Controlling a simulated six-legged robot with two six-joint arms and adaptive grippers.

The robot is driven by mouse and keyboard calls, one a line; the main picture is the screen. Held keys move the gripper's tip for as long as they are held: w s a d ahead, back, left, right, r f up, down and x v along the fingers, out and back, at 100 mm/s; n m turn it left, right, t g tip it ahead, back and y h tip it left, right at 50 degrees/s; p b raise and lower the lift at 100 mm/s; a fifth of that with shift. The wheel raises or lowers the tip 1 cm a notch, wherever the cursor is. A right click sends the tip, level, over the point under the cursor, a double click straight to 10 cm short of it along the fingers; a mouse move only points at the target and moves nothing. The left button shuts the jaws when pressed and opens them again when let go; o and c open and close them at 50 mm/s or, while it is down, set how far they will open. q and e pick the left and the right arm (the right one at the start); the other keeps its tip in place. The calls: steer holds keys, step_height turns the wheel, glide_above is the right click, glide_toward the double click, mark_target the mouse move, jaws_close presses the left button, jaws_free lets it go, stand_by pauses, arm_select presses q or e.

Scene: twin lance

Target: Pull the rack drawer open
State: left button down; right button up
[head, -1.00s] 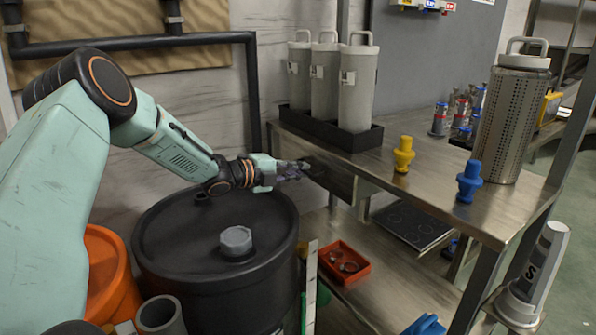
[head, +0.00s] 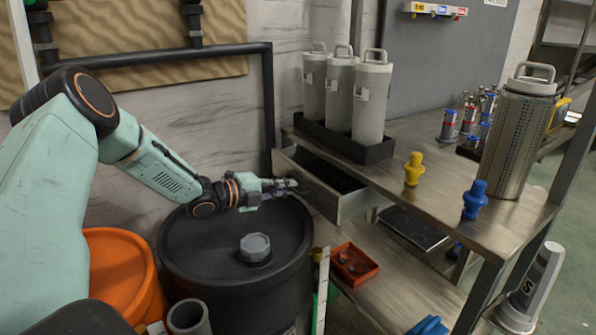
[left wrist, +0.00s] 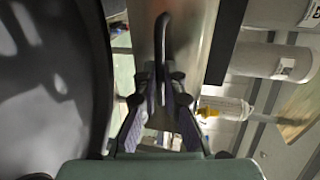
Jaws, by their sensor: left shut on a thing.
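The rack drawer (head: 347,205) is a grey metal drawer under the rack's top shelf. It stands partly out toward the left in the head view, and its dark inside shows. My left gripper (head: 288,186) is at the drawer's front. In the left wrist view the fingers of my left gripper (left wrist: 158,88) are closed around the dark bar handle (left wrist: 161,45) on the drawer's metal front. My right gripper is not in view.
A black drum (head: 215,255) with a grey cap stands close under my left arm. Grey canisters (head: 371,100) stand in a black tray on the shelf above the drawer. A yellow plug (head: 413,170), a blue plug (head: 474,200) and a perforated cylinder (head: 518,140) are further right. A red bin (head: 372,265) sits below.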

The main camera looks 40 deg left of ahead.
arm_select(q)
steer(key=f+p+v, duration=0.2)
steer(key=p+v, duration=0.6)
steer(key=v, duration=0.2)
steer(key=shift+s+a+p, duration=0.3)
steer(key=c, duration=1.5)
jaws_free()
steer(key=shift+o, duration=0.2)
steer(key=shift+s+d+f, duration=0.1)
steer(key=shift+s+d, duration=0.05)
